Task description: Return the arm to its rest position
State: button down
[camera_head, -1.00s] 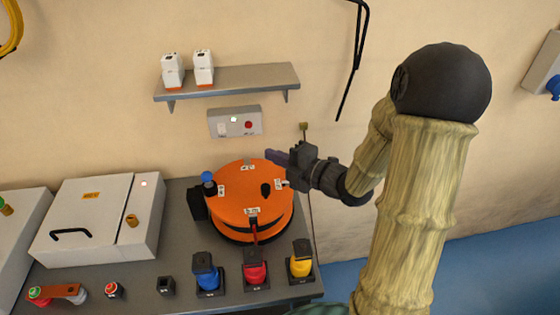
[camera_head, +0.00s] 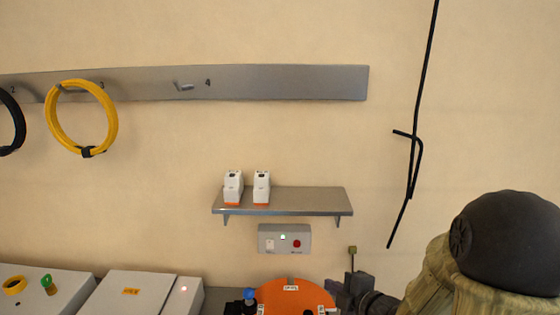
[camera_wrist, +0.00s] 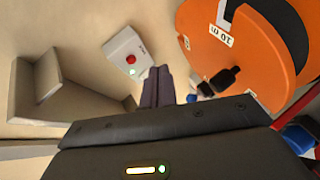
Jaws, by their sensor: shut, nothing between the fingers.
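The gripper looks clear of the disc.
A shelf (camera_head: 330,201) with two white-and-orange boxes is on the wall above the control box (camera_head: 265,242). Above it runs a grey hook rail (camera_head: 290,82) with a yellow coil (camera_head: 52,125). A black cable (camera_head: 421,100) hangs at right.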

jog(key=s+d+m+g+h+p, duration=0.2)
jog(key=s+m+g+h+p, duration=0.2)
jog(key=s+m+g, duration=0.5)
jog(key=s+m+h, duration=0.2)
jog(key=s+m, duration=0.5)
jog(key=m, duration=0.4)
jog(key=shift+f+h, duration=0.15)
jog(key=shift+h, duration=0.25)
jog(key=shift+a, duration=0.15)
